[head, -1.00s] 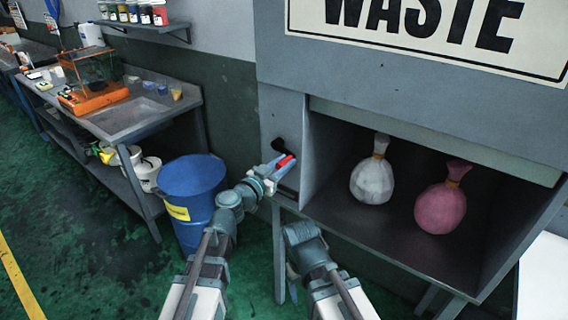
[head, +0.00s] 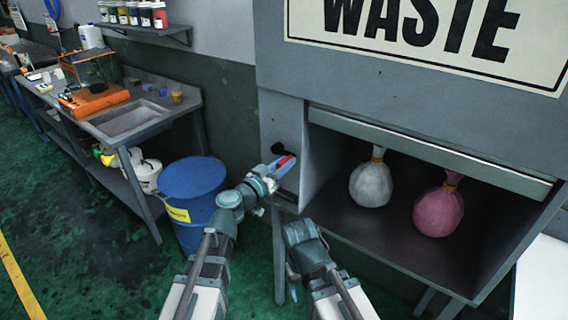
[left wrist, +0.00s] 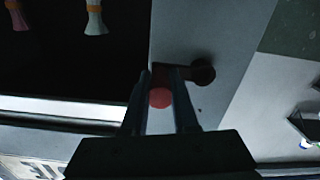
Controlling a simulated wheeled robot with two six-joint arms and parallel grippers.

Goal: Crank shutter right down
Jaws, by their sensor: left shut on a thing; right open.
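The shutter (head: 430,156) is a grey panel with a pale lower edge, hanging over the top part of the waste opening. Most of the opening below it is clear. The crank has a black hub (head: 277,145) on the cabinet's left front and a red handle (head: 286,161). My left gripper (head: 281,166) is shut on the red handle. In the left wrist view the red handle (left wrist: 160,98) sits between the two fingers, and the black hub (left wrist: 203,73) is to its right. My right gripper (head: 293,284) hangs low before the cabinet, open and empty, its fingers partly hidden.
A white bag (head: 370,186) and a pink bag (head: 438,212) stand inside the opening, with the white bag's top hidden by the shutter. A blue barrel (head: 188,190) stands left of my left arm. A workbench (head: 150,125) is farther left.

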